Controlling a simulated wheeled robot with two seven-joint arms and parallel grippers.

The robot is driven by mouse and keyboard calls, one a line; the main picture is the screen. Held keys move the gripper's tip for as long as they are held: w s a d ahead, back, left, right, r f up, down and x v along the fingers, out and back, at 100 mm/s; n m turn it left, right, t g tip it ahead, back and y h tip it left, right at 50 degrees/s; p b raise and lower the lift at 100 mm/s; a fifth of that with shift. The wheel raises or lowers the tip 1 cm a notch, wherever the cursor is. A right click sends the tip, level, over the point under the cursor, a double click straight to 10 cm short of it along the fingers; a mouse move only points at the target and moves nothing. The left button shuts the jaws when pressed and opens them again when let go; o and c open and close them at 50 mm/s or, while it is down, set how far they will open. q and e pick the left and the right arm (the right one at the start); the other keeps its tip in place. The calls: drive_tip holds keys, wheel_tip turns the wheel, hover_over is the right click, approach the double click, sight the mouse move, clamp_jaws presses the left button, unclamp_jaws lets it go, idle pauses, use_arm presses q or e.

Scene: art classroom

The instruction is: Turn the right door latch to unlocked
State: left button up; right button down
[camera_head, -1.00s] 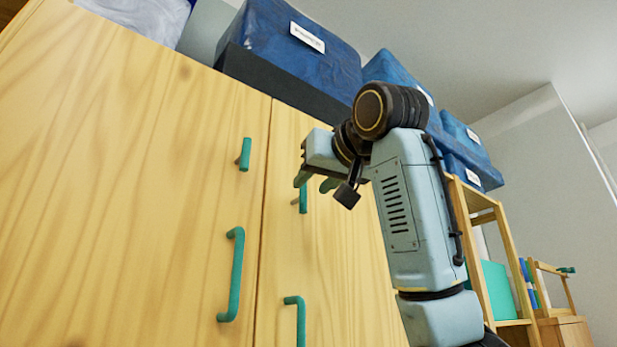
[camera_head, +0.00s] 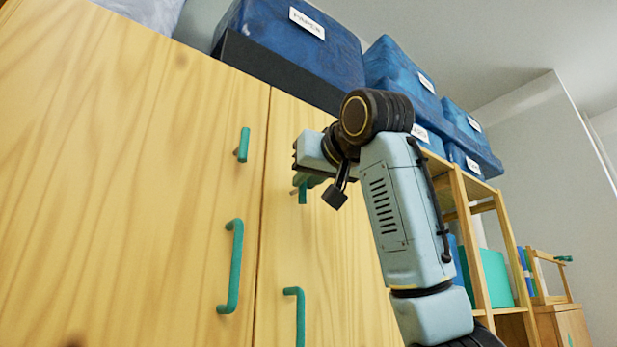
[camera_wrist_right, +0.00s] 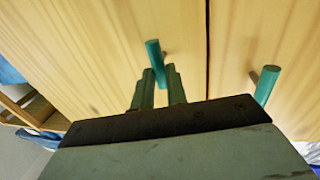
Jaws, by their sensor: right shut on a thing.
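The right door latch (camera_head: 302,193) is a small teal bar standing near vertical on the right cabinet door (camera_head: 330,255), with its upper part hidden behind my gripper. My right gripper (camera_head: 303,182) is shut on this latch. In the right wrist view the latch (camera_wrist_right: 153,52) sits at the tips of the two green fingers (camera_wrist_right: 160,82). The left door latch (camera_head: 243,145) is a matching teal bar, also near vertical, on the left door; it shows in the right wrist view (camera_wrist_right: 266,86) too. My left gripper is not in view.
Teal handles stand below the latches on the left door (camera_head: 231,266) and right door (camera_head: 297,315). Blue bins (camera_head: 290,55) sit on top of the cabinet. A wooden shelf (camera_head: 470,250) stands to the right, behind my right arm.

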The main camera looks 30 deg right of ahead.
drive_tip(key=shift+n, duration=0.3)
drive_tip(key=n+y, duration=0.1)
drive_tip(key=n, duration=0.4)
drive_tip(key=n+t, duration=0.1)
drive_tip(key=n, duration=0.4)
drive_tip(key=f+n+t+y, duration=0.1)
drive_tip(key=n, duration=0.4)
drive_tip(key=shift+a+y, duration=0.25)
drive_tip(key=shift+y, duration=0.05)
drive_tip(key=shift+f+n+y, duration=0.15)
drive_tip(key=shift+n+y, duration=0.35)
drive_tip(key=shift+n, duration=1.8)
drive_tip(key=c, duration=1.4)
unclamp_jaws()
